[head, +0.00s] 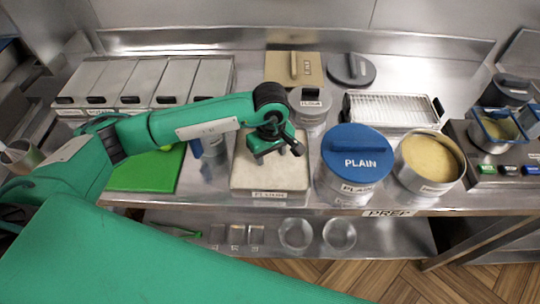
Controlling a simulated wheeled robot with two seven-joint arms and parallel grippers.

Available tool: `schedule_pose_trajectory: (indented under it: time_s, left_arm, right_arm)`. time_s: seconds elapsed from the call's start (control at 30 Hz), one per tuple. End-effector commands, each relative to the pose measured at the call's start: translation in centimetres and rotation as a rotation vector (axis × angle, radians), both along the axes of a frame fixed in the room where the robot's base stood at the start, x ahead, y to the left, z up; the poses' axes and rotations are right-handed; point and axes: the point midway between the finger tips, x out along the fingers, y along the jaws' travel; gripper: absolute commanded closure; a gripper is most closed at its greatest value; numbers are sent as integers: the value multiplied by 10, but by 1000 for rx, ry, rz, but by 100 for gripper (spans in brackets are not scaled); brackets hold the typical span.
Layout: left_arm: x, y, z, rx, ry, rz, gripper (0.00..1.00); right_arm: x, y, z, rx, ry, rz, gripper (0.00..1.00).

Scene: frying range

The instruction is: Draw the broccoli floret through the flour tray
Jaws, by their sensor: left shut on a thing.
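The pale flour tray (242,184), a square tray with a label on its front, sits on the steel counter in the middle of the head view. My left gripper (277,155) reaches over it from the left and points down at its back half. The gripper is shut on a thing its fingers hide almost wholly. I cannot tell whether the held thing touches the flour. My right gripper is out of view.
A green board (145,172) lies left of the tray. A blue-lidded tub (357,150) marked PLAIN stands close on its right, beside an open tub of tan crumbs (430,160). A grey-lidded canister (310,105) stands behind. Lidded steel bins (140,82) line the back left.

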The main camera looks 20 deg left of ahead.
Motion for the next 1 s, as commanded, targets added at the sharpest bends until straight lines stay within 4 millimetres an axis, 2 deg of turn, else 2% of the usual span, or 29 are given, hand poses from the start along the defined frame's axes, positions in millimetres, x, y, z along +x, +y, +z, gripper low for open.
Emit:
schedule_pose_trajectory:
  time_s: [1.0]
  left_arm:
    - [0,0,78,0,-1,0,65]
  right_arm:
    - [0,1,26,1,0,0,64]
